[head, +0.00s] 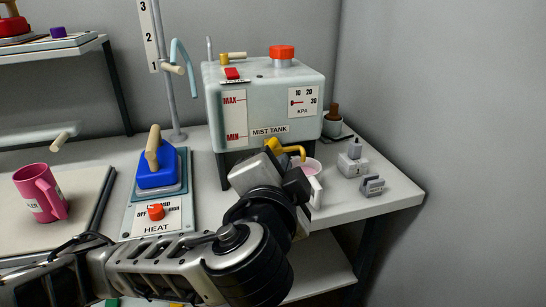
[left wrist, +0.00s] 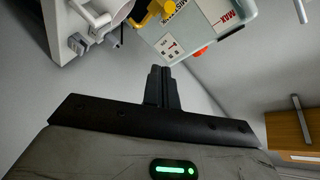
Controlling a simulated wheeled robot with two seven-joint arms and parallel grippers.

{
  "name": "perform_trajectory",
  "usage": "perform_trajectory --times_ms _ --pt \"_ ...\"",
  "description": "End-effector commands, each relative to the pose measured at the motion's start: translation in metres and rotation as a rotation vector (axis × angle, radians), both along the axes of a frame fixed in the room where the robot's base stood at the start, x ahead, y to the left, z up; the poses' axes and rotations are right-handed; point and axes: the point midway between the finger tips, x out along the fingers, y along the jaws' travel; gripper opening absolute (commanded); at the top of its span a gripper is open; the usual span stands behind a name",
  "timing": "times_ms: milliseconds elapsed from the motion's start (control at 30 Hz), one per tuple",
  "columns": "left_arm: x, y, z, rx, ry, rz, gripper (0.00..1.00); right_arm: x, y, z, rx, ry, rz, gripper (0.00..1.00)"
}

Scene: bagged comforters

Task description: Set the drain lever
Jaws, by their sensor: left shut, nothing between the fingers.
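The pale mist tank (head: 265,105) stands on the counter, with MAX and MIN marks and a KPA gauge on its front. A yellow drain lever (head: 291,150) sticks out low on the front; its base is partly hidden by my gripper. My left gripper (head: 296,183) is just below and in front of the lever, covering the tank's lower front. In the left wrist view its fingers (left wrist: 160,78) are shut and empty. The yellow lever (left wrist: 152,12) and the tank (left wrist: 205,30) lie beyond the fingertips; I see no clear contact. My right gripper is not in view.
Small grey blocks (head: 353,164) stand to the right near the counter edge. A blue iron (head: 161,172) on a HEAT base and a pink mug (head: 40,192) stand left. A wall rises on the right.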

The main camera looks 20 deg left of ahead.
Motion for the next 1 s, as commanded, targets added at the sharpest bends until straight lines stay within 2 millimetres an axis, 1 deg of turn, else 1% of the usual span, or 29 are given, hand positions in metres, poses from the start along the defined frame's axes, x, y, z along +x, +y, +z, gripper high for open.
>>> perform_trajectory --times_ms 400,500,633,800,1000 --pt "0.086 0.014 -0.011 0.000 0.001 0.005 0.00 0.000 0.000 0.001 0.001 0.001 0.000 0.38" --pt "0.085 0.028 -0.022 0.003 0.004 0.005 0.00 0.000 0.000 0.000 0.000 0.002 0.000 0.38" --pt "0.086 0.040 -0.029 0.000 0.002 0.002 0.00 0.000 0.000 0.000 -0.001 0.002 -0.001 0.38" --pt "0.086 0.045 -0.033 -0.001 0.002 0.000 0.00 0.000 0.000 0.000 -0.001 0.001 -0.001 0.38" --pt "0.086 0.045 -0.034 -0.002 0.003 -0.001 0.00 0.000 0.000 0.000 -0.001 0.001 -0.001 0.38"
